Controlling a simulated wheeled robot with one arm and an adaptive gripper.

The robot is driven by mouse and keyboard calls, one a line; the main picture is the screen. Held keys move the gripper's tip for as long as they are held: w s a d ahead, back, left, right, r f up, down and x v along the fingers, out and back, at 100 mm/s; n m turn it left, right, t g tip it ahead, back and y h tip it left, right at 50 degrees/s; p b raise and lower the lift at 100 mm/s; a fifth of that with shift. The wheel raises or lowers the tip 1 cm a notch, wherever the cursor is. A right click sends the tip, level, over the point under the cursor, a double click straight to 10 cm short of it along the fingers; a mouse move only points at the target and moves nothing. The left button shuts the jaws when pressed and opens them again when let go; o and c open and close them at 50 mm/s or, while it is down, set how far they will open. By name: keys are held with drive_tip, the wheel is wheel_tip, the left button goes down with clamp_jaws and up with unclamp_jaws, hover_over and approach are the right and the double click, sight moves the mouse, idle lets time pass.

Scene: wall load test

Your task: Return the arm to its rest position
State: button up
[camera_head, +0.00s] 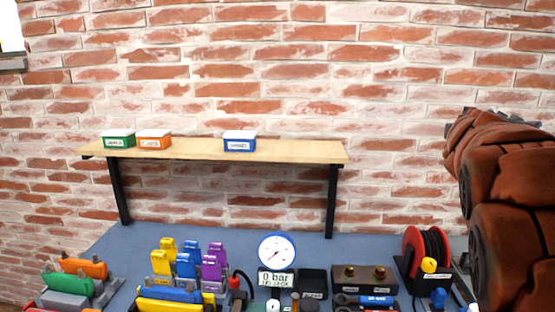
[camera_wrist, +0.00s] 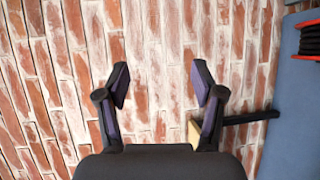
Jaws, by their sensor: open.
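My gripper (camera_wrist: 160,88) shows in the wrist view with its two fingers spread apart. It is open and nothing is between the fingers. Behind it is the brick wall (camera_wrist: 150,40). In the head view my brown arm rises at the right edge, and the gripper itself cannot be made out there. The wooden shelf (camera_head: 300,151) is on the wall, left of my arm. A piece of its end and a dark bracket (camera_wrist: 250,117) show right of the fingers in the wrist view.
On the shelf stand a green box (camera_head: 118,141), an orange box (camera_head: 154,142) and a blue box (camera_head: 240,143). The blue bench (camera_head: 230,233) below holds a dial gauge (camera_head: 277,251), a red cable reel (camera_head: 426,250), coloured clips (camera_head: 188,262) and a dark block (camera_head: 364,280).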

drive_tip(key=s+a+f+m+g+y, duration=0.2)
drive_tip(key=s+a+f+m+g, duration=0.25)
drive_tip(key=s+f, duration=0.6)
drive_tip(key=s+a+f+m+g+y, duration=0.1)
drive_tip(key=s+a+f+m+g, duration=0.35)
drive_tip(key=s+f, duration=0.65)
drive_tip(key=s+a+f+m+g+y, duration=0.1)
drive_tip(key=s+a+f+g+y, duration=0.1)
drive_tip(key=s+a+f, duration=0.2)
drive_tip(key=s+a+f+m+g+y, duration=0.1)
drive_tip(key=s+a+f, duration=0.4)
drive_tip(key=s, duration=0.6)
drive_tip(key=s+a+f+m+g+y, duration=0.1)
drive_tip(key=s+a+f+g+y, duration=0.2)
drive_tip(key=s+a, duration=0.5)
drive_tip(key=shift+a+f+g, duration=0.15)
drive_tip(key=shift+f+g, duration=0.15)
drive_tip(key=shift+f, duration=0.4)
